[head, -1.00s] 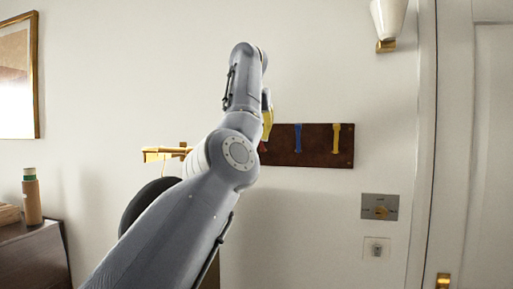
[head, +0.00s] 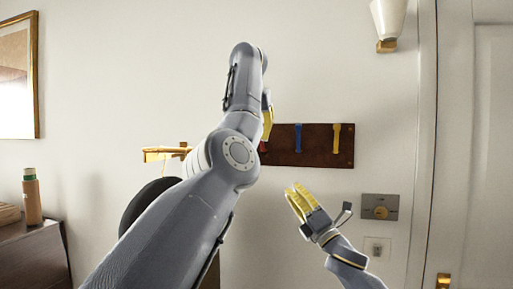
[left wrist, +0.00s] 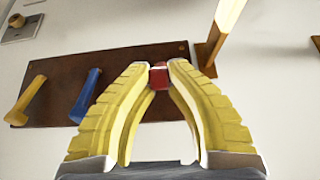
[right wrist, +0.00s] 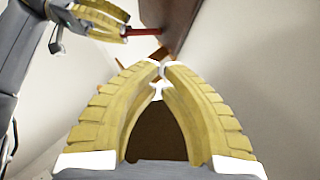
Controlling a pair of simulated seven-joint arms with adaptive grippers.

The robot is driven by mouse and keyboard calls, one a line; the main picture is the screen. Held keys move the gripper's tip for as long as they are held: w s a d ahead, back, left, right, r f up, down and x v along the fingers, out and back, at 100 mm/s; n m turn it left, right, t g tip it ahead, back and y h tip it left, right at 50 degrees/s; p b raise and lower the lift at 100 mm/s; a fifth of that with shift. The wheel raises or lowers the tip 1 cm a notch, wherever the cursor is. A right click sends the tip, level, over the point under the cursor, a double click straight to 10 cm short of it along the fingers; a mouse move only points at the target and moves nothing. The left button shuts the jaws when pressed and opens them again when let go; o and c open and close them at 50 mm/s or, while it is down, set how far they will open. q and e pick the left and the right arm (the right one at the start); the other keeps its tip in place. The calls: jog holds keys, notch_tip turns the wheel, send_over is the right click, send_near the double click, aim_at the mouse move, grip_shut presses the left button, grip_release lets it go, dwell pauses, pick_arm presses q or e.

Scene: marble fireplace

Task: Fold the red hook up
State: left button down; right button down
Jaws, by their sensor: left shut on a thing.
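The red hook (left wrist: 158,78) is on a dark brown wall board (head: 315,158) beside a blue hook (head: 298,138) and a yellow hook (head: 336,138). In the right wrist view the red hook (right wrist: 146,31) sticks out from the board. My left gripper (left wrist: 158,66) is shut on the red hook, which shows between its fingertips; it also shows in the right wrist view (right wrist: 124,30). In the head view my left arm hides most of the red hook. My right gripper (head: 298,188) is below the board, its tips together and empty in the right wrist view (right wrist: 162,68).
A gold wall fixture (head: 165,153) is left of the board, partly behind my left arm. A switch plate (head: 380,206) and a socket (head: 377,248) are on the wall at the lower right. A dresser with a bottle (head: 32,196) stands at the left.

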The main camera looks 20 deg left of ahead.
pick_arm(q)
jog(key=shift+f, duration=0.1)
pick_arm(e)
jog(key=s+a+r+n+g+y, duration=0.2)
jog(key=s+a+r+n+g, duration=0.2)
jog(key=s+a+r+n, duration=0.1)
jog(key=w+a+r, duration=0.5)
jog(key=a+r, duration=0.1)
jog(key=r, duration=0.2)
jog(key=shift+w+a+r, duration=0.15)
jog(key=shift+a, duration=0.25)
jog(key=shift+r, duration=0.1)
jog(key=shift+w+r+m+t, duration=0.3)
jog(key=shift+w+r+m, duration=0.05)
jog(key=shift+r+m, duration=0.25)
